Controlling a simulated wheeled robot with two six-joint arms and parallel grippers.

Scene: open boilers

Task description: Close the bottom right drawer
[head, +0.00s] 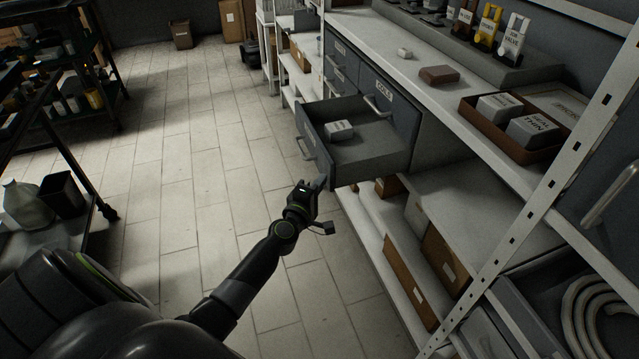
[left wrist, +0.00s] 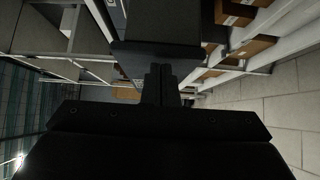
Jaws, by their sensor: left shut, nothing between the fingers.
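A dark grey drawer (head: 372,150) under the shelf's top board is pulled open toward the aisle. A small light box (head: 339,129) lies inside it. A bar handle (head: 304,147) is on its front panel. My left gripper (head: 322,183) is shut and empty, at the lower near corner of the drawer front; I cannot tell whether it touches. In the left wrist view the shut fingers (left wrist: 160,75) point at a dark panel (left wrist: 155,55), which looks like the drawer front. My right gripper is in neither view.
Other drawers of the unit (head: 340,70) appear closed. A white perforated post (head: 530,235) stands at the right.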

